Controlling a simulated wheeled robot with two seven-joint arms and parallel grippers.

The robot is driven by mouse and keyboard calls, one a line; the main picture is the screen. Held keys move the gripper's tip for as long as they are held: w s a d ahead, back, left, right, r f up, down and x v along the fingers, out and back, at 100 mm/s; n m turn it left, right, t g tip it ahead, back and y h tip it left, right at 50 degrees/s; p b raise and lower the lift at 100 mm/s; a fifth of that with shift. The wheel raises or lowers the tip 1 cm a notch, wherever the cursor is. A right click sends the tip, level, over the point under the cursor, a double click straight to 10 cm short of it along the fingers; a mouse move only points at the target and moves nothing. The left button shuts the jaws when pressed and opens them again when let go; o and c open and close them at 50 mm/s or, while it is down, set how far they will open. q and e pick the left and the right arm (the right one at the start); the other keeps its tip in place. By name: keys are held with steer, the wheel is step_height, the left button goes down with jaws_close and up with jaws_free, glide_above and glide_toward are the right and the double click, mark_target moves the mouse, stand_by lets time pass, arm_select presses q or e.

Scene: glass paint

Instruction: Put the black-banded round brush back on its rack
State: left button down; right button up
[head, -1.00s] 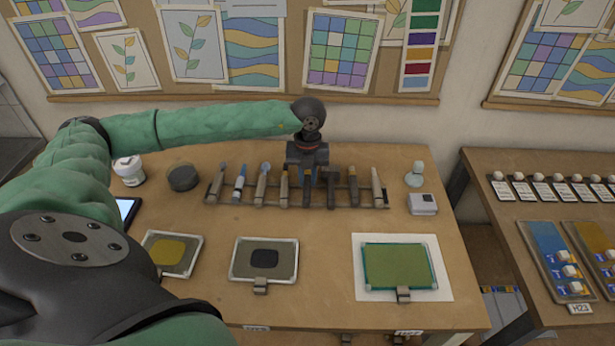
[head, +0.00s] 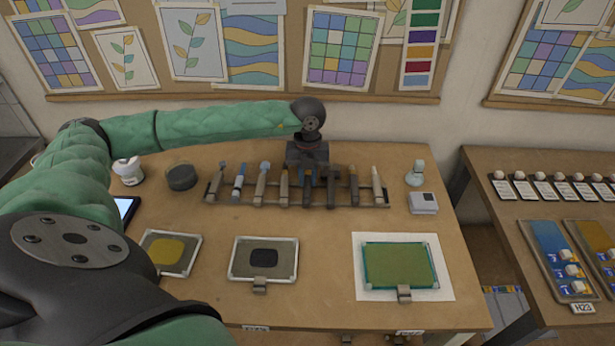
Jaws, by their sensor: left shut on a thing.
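The brush rack (head: 222,203) is a long dark holder across the back middle of the table, with several brushes standing in it in a row. My left gripper (head: 308,177) is over the right-middle part of the rack, pointing down, and is shut on a brush (head: 307,196). That brush stands in line with the others, its lower part at the rack. The gripper hides its upper part, so I cannot make out its black band or whether it is seated. A dark brush (head: 333,190) stands just right of it. My right gripper is out of view.
A grey device (head: 423,203) and a small glass bottle (head: 415,173) stand right of the rack. A dark round pot (head: 182,177) and a white jar (head: 128,171) are left. Framed panels with yellow (head: 170,252), black (head: 264,258) and green (head: 399,264) lie in front.

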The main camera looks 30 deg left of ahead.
arm_select(q)
steer(key=shift+f+b, duration=0.3)
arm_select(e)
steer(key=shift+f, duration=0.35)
arm_select(q)
steer(key=c, duration=1.2)
jaws_free()
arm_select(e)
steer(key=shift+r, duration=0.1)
arm_select(q)
steer(key=r, duration=0.2)
steer(key=r+b, duration=0.1)
steer(key=r, duration=0.1)
steer(key=r+b, duration=0.1)
steer(key=r, duration=0.2)
steer(key=shift+w+a, duration=0.15)
steer(key=shift+w, duration=0.15)
steer(key=shift+r+b, duration=0.35)
steer(key=shift+r, duration=0.05)
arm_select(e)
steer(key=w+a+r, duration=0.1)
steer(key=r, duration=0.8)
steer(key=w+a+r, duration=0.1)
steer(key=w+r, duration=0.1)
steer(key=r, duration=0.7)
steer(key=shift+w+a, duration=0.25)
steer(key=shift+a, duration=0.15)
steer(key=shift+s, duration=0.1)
